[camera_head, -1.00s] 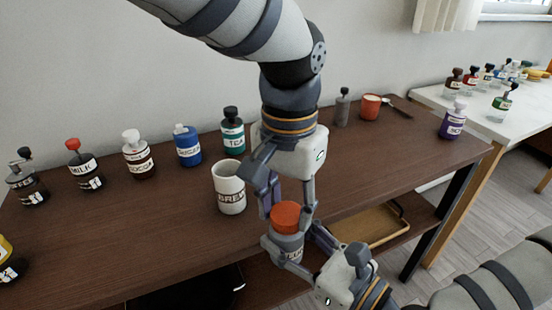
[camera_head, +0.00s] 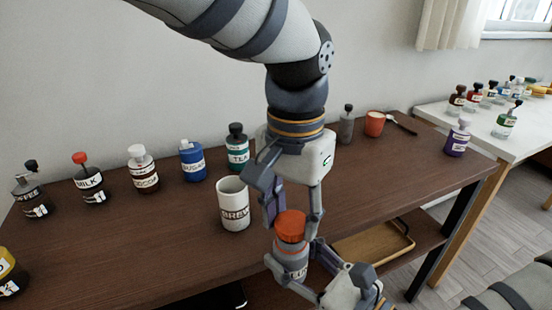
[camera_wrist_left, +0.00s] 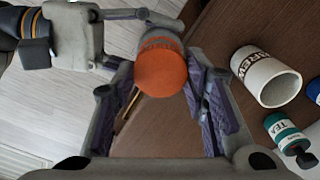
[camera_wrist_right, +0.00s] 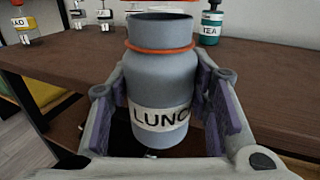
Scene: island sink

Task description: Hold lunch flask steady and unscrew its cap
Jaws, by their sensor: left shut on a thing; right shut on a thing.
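The lunch flask is a grey bottle (camera_head: 291,259) with a white label and an orange neck ring, upright beyond the front of the dark table. My right gripper (camera_head: 290,272) is shut around its body, and the right wrist view shows the flask (camera_wrist_right: 158,85) between the fingers. Its grey neck and upper rim show bare there. The orange cap (camera_head: 291,226) is directly above the neck. My left gripper (camera_head: 292,212) is shut on the cap from above. The left wrist view shows the cap (camera_wrist_left: 162,75) between its fingers, hiding the flask's mouth.
A white BREW mug (camera_head: 233,205) stands on the table close left of my left gripper. Several labelled bottles, including a teal TEA bottle (camera_head: 237,150), line the back. A wooden tray (camera_head: 375,245) lies on the lower shelf. The table's right half is mostly clear.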

